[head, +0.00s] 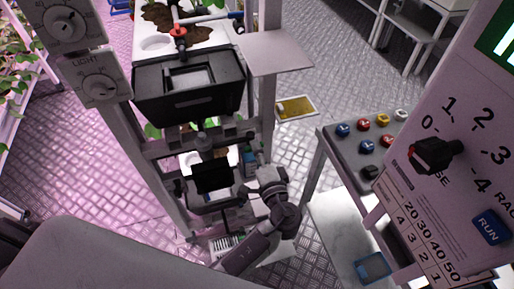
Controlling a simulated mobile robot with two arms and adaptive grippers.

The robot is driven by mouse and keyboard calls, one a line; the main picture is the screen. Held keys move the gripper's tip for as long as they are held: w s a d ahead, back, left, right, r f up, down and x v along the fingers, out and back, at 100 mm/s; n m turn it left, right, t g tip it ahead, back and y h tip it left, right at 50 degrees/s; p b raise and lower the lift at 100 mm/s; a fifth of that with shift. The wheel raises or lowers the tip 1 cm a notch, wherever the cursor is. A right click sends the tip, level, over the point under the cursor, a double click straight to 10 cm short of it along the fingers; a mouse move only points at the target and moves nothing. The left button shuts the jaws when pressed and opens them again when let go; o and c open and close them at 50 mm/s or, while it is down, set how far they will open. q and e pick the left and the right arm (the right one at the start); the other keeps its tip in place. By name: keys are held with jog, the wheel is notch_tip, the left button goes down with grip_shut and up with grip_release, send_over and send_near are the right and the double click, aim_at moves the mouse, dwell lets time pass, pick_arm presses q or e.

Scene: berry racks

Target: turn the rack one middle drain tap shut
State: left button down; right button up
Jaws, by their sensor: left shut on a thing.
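My left arm reaches down to the middle level of the rack (154,149). Its left gripper (240,191) is at the right side of the lower black bin (212,178), shut on what seems to be the middle drain tap. The tap's handle is hidden by the gripper and wrist, so its angle cannot be told. On the level above, a red-handled tap (178,31) sits on a pipe over a larger black bin (190,92). My right gripper is not in view.
A control panel (440,195) with a dial and a blue RUN button fills the right side. A grey button box (365,145) stands beside it. A light plate (275,52) juts from the rack. A yellow tray (296,107) lies on the open metal floor.

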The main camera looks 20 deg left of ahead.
pick_arm(q)
jog(key=shift+m, duration=1.1)
jog(key=shift+f, duration=0.1)
jog(key=c, duration=1.2)
grip_release()
jog(key=shift+d, duration=0.1)
jog(key=shift+o, duration=0.2)
jog(key=v, duration=1.2)
